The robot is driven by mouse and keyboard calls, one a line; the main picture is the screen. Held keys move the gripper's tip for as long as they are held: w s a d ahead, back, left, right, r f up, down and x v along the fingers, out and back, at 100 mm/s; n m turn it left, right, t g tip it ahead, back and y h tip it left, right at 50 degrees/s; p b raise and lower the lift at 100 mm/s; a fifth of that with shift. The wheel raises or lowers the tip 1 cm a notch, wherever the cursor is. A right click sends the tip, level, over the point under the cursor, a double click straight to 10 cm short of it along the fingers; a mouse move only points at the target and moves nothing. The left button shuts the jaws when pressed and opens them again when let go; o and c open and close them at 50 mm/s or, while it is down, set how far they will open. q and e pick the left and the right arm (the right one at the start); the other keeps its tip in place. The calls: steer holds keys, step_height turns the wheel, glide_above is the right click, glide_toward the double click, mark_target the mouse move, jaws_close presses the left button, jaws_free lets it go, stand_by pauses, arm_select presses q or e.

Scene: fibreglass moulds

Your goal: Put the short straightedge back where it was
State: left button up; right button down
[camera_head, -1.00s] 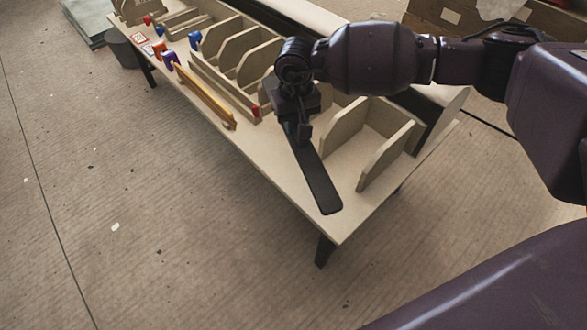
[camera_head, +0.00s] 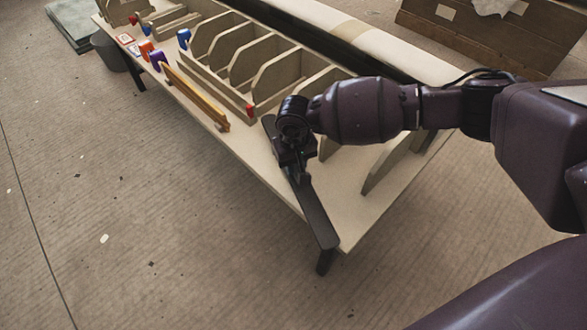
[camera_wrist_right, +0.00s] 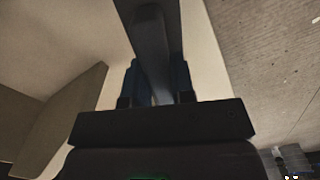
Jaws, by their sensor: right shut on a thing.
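The short straightedge (camera_head: 314,210) is a dark, flat bar. My right gripper (camera_head: 296,172) is shut on it near its middle, over the near right part of the table. One end of the bar reaches the table's front edge in the head view, and the other end shows beyond the gripper. In the right wrist view the bar (camera_wrist_right: 155,50) runs up between the two fingers (camera_wrist_right: 157,85). I cannot tell whether the bar touches the table top. My left gripper is not in view.
The table (camera_head: 255,160) carries a wooden rack (camera_head: 270,80) with upright dividers. A long orange-brown bar (camera_head: 195,97) lies along its front edge, near blue, purple and orange items. A grey bin (camera_head: 108,50) stands beyond the table, and a wooden crate (camera_head: 470,38) stands at the back right.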

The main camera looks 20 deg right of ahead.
step_height(320, 180, down, 3)
steer(key=shift+r, duration=0.2)
steer(key=c, duration=1)
jaws_free()
steer(key=shift+o, duration=0.2)
